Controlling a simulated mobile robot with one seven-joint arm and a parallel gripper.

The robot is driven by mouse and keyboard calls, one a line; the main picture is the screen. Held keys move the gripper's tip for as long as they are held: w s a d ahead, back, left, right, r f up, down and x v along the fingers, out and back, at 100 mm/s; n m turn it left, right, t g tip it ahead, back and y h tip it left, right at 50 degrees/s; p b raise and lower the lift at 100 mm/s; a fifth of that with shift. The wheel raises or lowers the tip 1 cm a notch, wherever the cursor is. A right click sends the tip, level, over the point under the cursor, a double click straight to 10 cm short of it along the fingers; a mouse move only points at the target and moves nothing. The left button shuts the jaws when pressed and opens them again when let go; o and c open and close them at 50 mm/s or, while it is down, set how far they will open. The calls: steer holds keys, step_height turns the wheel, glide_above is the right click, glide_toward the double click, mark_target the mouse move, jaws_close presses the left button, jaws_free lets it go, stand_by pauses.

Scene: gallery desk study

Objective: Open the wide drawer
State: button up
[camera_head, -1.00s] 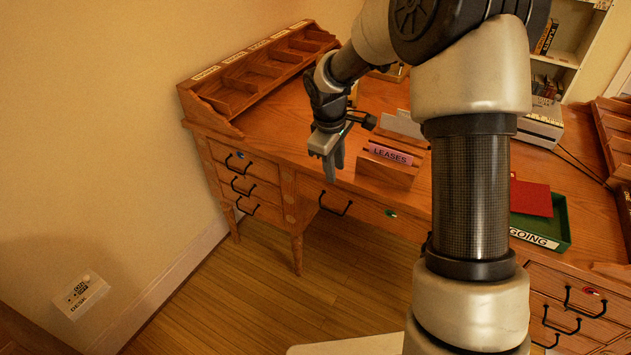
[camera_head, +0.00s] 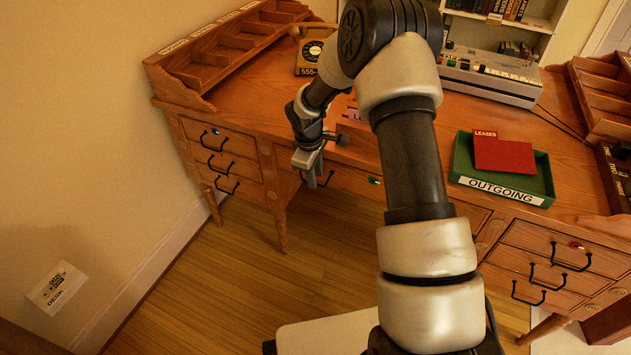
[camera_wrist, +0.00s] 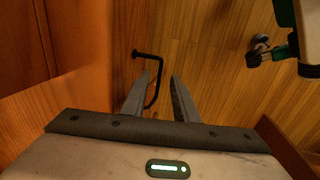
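The wide drawer (camera_head: 350,181) is the middle drawer under the desk top, and it looks shut. Its front bears a green marker (camera_head: 375,181) and a black bar handle (camera_head: 330,179), partly hidden behind my gripper (camera_head: 312,181). In the wrist view, the handle (camera_wrist: 157,78) runs between the fingers of my gripper (camera_wrist: 160,82), close to the left finger. The fingers are apart, with a gap around the handle. I cannot tell whether either finger touches it.
Small drawers with black handles flank it at left (camera_head: 222,162) and right (camera_head: 550,262). On the desk top are a yellow telephone (camera_head: 310,55), a pigeonhole rack (camera_head: 225,50) and a green OUTGOING tray (camera_head: 545,180) with a red folder (camera_head: 503,155). The wooden floor (camera_head: 235,265) in front is clear.

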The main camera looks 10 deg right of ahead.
steer(key=shift+w+d+f, duration=0.1)
steer(key=shift+w+f, duration=0.05)
steer(key=shift+f, duration=0.8)
jaws_close()
stand_by(0.8)
